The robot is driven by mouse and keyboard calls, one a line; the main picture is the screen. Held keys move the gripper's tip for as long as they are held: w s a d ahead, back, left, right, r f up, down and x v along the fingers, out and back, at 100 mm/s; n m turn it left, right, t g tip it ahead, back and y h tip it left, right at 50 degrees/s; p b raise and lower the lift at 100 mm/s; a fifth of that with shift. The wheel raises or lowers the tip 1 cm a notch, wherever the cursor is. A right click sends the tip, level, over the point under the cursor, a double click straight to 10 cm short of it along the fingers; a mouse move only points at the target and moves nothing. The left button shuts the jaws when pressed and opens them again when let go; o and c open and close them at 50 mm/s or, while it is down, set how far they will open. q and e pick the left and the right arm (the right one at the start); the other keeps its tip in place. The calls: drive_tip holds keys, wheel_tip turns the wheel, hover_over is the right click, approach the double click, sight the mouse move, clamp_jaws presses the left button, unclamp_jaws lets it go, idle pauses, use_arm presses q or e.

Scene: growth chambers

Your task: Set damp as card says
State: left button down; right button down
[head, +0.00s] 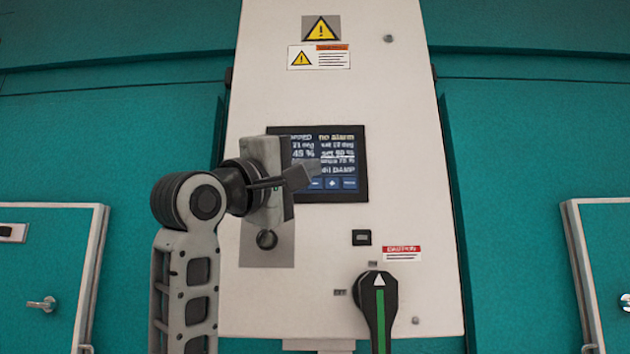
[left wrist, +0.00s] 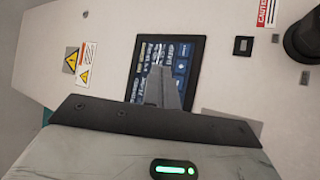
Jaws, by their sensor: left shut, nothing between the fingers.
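A dark control screen (head: 350,150) is set in a white cabinet front. It reads "no alarm", about 21 deg with set 22 deg, and about 45 % with set 50 %, which is underlined; the small digits are blurred. A lower line seems to read "edit DAMP". Blue buttons run along its bottom, including a plus (head: 332,183). My left gripper (head: 308,173) is shut and empty, its tips in front of the screen's lower left; contact cannot be told. The screen also shows in the left wrist view (left wrist: 188,50), partly behind the fingers (left wrist: 161,86). I see no readable card.
A black rotary handle with a green stripe (head: 380,315) sits below right of the screen. A small black switch (head: 361,237) and a red-topped caution label (head: 402,253) are above it. Yellow warning signs (head: 320,28) are higher up. Teal panels (head: 540,130) flank the cabinet.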

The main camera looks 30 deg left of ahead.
sight(315, 184)
use_arm(q)
drive_tip(key=shift+w+a, duration=0.5)
drive_tip(key=shift+w, duration=0.25)
drive_tip(key=shift+w+a, duration=0.45)
drive_tip(key=shift+w, duration=0.35)
drive_tip(key=shift+w+a, duration=0.5)
drive_tip(key=shift+w, duration=0.25)
drive_tip(key=shift+w, duration=0.15)
drive_tip(key=shift+w+a, duration=0.2)
drive_tip(key=shift+w+a, duration=0.15)
drive_tip(key=shift+w, duration=0.1)
idle(0.9)
idle(0.4)
drive_tip(key=shift+s+d, duration=0.4)
drive_tip(key=shift+s, duration=0.2)
